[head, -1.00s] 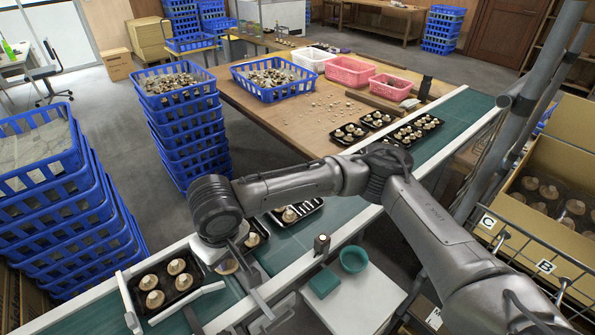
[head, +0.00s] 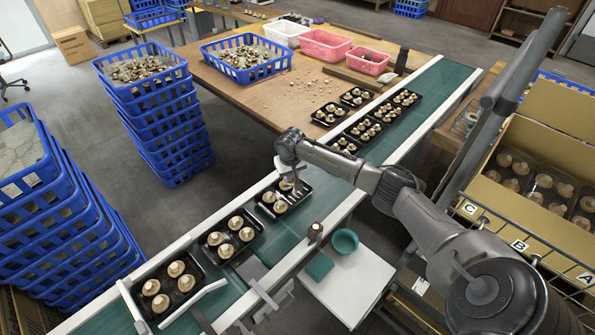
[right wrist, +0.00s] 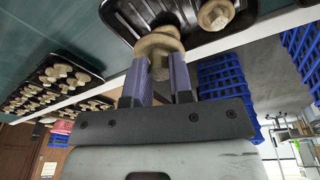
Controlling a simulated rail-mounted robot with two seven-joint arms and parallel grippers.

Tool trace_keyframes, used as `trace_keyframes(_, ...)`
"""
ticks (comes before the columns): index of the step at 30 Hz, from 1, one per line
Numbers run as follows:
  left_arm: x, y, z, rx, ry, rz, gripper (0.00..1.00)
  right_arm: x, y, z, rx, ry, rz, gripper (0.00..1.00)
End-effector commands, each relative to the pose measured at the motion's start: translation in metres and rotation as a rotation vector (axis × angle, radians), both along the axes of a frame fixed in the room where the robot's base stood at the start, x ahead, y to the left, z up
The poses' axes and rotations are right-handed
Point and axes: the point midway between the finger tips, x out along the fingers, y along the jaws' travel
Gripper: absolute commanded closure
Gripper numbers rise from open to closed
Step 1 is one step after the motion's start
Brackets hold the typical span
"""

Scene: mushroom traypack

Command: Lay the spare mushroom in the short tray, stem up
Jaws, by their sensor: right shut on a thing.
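My right gripper (head: 288,181) is low over a short black tray (head: 306,188) on the green conveyor, pointing down. The right wrist view shows its two purple fingers (right wrist: 163,78) shut on a pale brown mushroom (right wrist: 158,42). The stem appears to lie between the fingers, toward the palm, with the cap beyond. The same black tray (right wrist: 125,22) lies behind the held mushroom, with another mushroom (right wrist: 215,14) in it. In the head view, mushrooms (head: 280,206) sit in the tray's near part. I cannot tell whether the held one touches the tray. My left gripper is out of view.
Two filled black trays, a middle one (head: 211,256) and a nearer one (head: 141,308), stand on the belt. More filled trays (head: 357,139) stand farther along. A teal bowl (head: 345,241) sits on a white side table (head: 350,285). Blue crates (head: 160,120) are stacked at left.

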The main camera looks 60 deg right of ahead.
Motion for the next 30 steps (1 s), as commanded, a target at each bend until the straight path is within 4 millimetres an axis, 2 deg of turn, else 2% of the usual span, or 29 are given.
trace_keyframes(3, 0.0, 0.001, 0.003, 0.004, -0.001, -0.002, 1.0, -0.01, -0.014, -0.006, 0.0, 0.002, -0.017, 0.91)
trace_keyframes(6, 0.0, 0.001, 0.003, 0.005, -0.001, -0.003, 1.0, -0.014, -0.02, -0.01, -0.001, 0.001, -0.024, 0.91)
trace_keyframes(14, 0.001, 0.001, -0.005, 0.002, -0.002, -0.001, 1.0, -0.015, -0.022, -0.017, -0.001, 0.0, -0.026, 0.91)
trace_keyframes(30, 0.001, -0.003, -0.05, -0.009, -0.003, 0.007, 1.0, -0.015, -0.022, -0.053, -0.001, 0.001, -0.025, 0.91)
